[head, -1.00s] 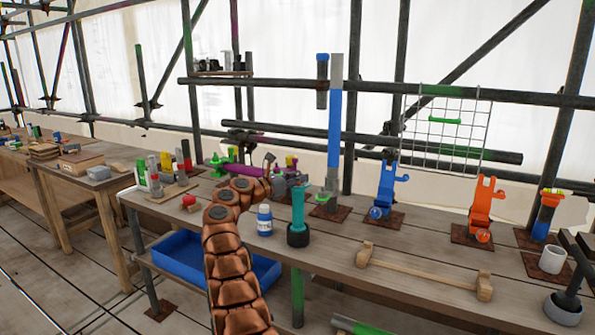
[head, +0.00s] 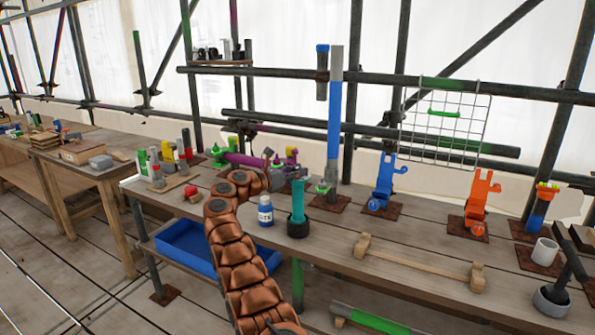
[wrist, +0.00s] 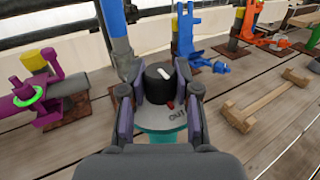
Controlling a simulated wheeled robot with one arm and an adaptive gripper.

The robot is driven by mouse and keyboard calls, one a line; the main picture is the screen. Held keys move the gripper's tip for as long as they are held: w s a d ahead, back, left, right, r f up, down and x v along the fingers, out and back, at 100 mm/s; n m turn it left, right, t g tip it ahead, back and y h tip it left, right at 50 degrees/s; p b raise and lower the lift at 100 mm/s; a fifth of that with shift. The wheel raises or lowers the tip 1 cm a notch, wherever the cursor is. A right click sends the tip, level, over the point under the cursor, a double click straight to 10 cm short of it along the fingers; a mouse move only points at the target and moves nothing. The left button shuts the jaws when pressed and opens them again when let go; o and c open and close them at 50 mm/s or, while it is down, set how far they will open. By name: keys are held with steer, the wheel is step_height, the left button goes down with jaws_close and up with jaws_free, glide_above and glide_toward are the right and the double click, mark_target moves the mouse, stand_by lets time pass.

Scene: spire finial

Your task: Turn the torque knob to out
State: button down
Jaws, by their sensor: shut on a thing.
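The torque knob (wrist: 158,90) is a black round cap with a white pointer mark on top. It sits on a pale disc with teal below it; the disc carries the word OUT (wrist: 182,112) and a small red mark near the knob. The white pointer lies on the knob's far side, away from OUT. My gripper (wrist: 160,94) has its fingers closed on the knob from left and right. In the head view, the teal tool (head: 298,203) stands upright in a black holder, and my arm (head: 230,220) reaches to its top. The knob is hard to make out there.
A blue-labelled bottle (head: 265,211) stands left of the teal tool. A purple tool (wrist: 20,105) lies to the left. A blue upright pole (head: 334,120) rises behind. A wooden bar (head: 415,262) lies to the right. Bare bench shows between them.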

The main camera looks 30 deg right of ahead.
steer(key=c, duration=0.8)
jaws_free()
steer(key=shift+a, duration=0.15)
steer(key=a, duration=1.1)
steer(key=shift+s+a, duration=0.35)
